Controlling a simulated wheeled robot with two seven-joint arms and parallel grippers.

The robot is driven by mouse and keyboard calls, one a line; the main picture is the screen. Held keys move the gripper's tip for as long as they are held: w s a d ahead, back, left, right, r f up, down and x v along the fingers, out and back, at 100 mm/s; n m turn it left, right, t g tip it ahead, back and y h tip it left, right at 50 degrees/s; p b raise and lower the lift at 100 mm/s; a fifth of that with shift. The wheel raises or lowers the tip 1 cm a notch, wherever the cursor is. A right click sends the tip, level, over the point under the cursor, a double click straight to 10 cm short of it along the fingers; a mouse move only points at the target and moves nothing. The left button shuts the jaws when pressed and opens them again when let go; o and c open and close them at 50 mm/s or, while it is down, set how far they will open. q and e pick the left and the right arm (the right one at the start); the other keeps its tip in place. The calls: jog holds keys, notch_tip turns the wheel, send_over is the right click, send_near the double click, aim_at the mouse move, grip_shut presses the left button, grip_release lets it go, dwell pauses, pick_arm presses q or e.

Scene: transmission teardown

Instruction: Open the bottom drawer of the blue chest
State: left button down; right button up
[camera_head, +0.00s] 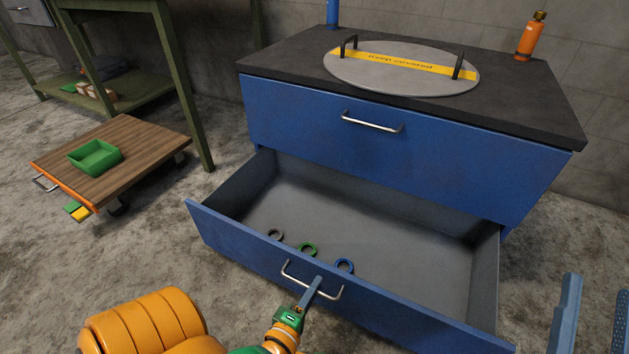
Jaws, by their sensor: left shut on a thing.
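The blue chest (395,160) stands in the middle with a dark top. Its bottom drawer (430,325) is pulled well out, showing a grey interior. My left gripper (314,286) is shut on the drawer's metal handle (292,277). The top drawer is shut, with its own metal handle (372,122). My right gripper (592,312) shows partly at the lower right edge, apart from the drawer, its two fingers spread with nothing between them.
A round grey lid (400,80) with a yellow band lies on the chest top, with an orange bottle (530,37) behind. A low wooden cart (130,145) carrying a green tray (95,157) stands at left, by a green workbench (183,80). Concrete floor is clear between cart and chest.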

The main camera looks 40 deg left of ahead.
pick_arm(q)
jog(key=c, duration=0.9)
grip_release()
jog(key=shift+d, duration=0.1)
jog(key=p+v, duration=0.2)
jog(key=v, duration=0.5)
pick_arm(e)
notch_tip(320, 180, down, 13)
jog(key=w+d+g+h, duration=0.1)
jog(key=g+h, duration=0.2)
jog(key=g, duration=0.4)
jog(key=shift+w+d+f+m+g, duration=0.15)
jog(key=shift+w+d+m+g, duration=0.15)
jog(key=shift+w+m, duration=0.1)
